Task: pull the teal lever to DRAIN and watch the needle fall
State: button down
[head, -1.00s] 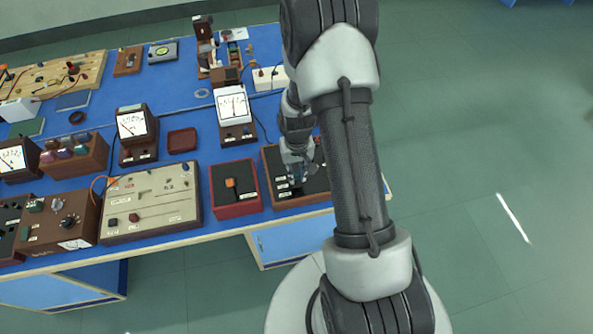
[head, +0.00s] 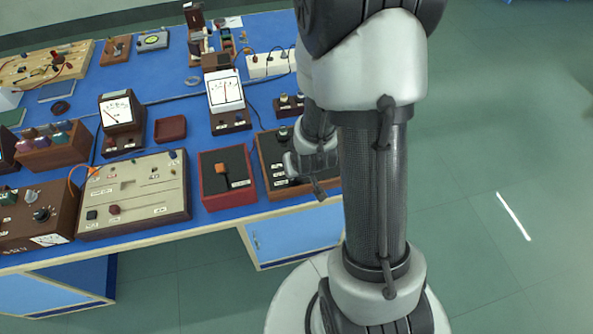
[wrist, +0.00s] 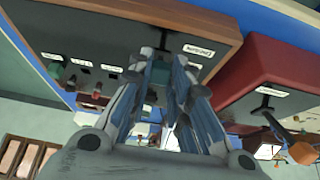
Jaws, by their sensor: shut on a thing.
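My gripper (head: 318,188) is low over the front right part of a wooden box with a black top panel (head: 268,152). In the wrist view my gripper (wrist: 170,75) has its blue-padded fingers close together over the panel (wrist: 95,35). It is shut on the teal lever (wrist: 151,108), of which only a little teal shows between the fingers. A white label (wrist: 195,50) lies beside them, too small to read. A meter (head: 225,92) with a white face stands behind the box, its needle near upright. I cannot tell its reading.
A red box with an orange-handled lever (head: 221,169) stands just left of the wooden box. A beige panel (head: 150,195) is further left. More instruments crowd the blue bench (head: 180,100). The green floor (head: 500,120) to the right is clear.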

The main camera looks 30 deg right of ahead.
dwell(0.4)
jog(key=c, duration=1.5)
grip_release()
jog(key=shift+r, duration=5)
